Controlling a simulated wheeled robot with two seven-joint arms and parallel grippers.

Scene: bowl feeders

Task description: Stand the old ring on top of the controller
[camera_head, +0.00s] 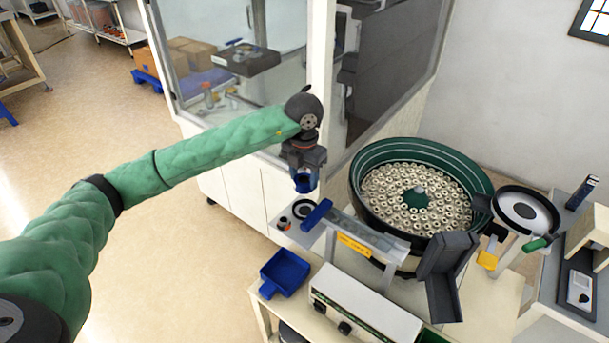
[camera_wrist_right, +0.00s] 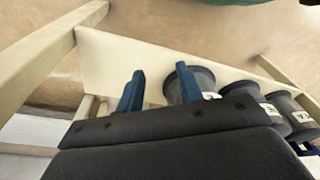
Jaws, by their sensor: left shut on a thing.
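My left gripper (camera_head: 304,183) points down with its blue fingers shut on a small dark thing. I take this for the old ring, but the fingers hide most of it and its shape is unclear. It is held above the pale plate beside the bowl feeder. The controller (camera_head: 377,317) is a cream box with dark knobs on its front, standing on the bench at the lower middle. Its top is largely bare. My right gripper (camera_wrist_right: 158,85) shows in the right wrist view, its blue fingers apart with nothing seen between them.
The bowl feeder (camera_head: 365,210) holds many small rings. A round dark fitting (camera_head: 302,208) and a blue bar (camera_head: 316,213) are on the plate. A blue bin (camera_head: 284,272) sits left of the controller, and a grey chute (camera_head: 443,275) right. Grey spools (camera_wrist_right: 188,83) stand near my right gripper.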

